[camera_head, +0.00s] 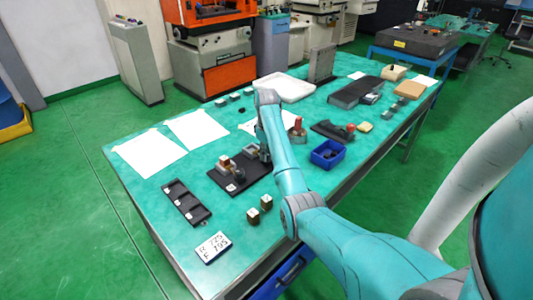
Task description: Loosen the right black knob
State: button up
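A black base plate (219,180) with a small fixture of brown and grey blocks (226,164) lies on the green table. My gripper (264,156) points down at the right end of this plate, close beside the blocks. It is small and dark here, so I cannot tell whether its fingers are open or touch anything. I cannot make out the right black knob; it may be hidden by my gripper or too small to see.
Two small metal blocks (260,208) and a label card (213,247) lie in front. A black compartment tray (186,203) is left of the plate. A blue bin (327,154) and a red-topped item (298,130) stand right of my arm. White sheets (150,153) lie behind left.

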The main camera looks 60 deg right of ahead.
jog(key=o, duration=0.4)
